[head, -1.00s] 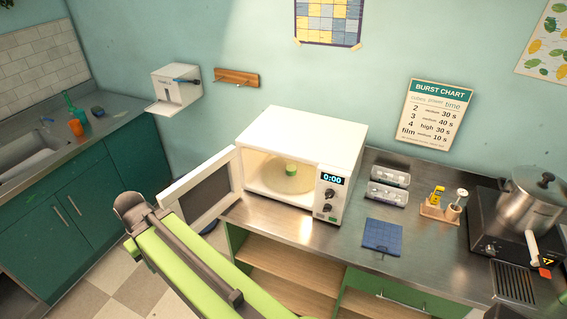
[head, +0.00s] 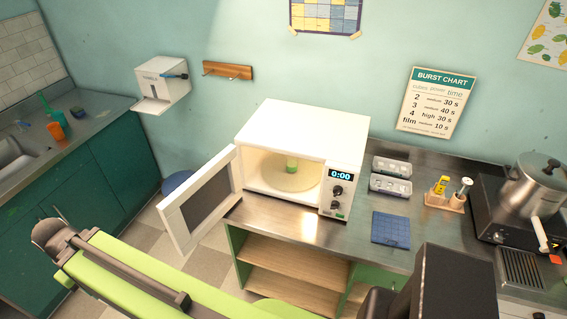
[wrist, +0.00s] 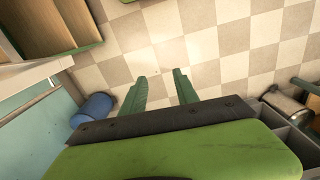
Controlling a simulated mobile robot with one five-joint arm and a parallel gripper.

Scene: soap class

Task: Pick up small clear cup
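No plainly clear cup can be made out. A small green-looking object (head: 291,166), too small to tell whether it is a cup, stands on the turntable inside the open white microwave (head: 300,140). My gripper (wrist: 158,78) shows in the wrist view with its two green fingers apart and nothing between them. It points down over the checkered floor, away from the microwave. My green arm crosses the lower left of the head view.
The microwave door (head: 203,203) hangs open to the left. Ice trays (head: 391,176), a blue mat (head: 390,229) and a pot (head: 534,184) are on the counter at right. A blue bin (wrist: 92,110) stands on the floor.

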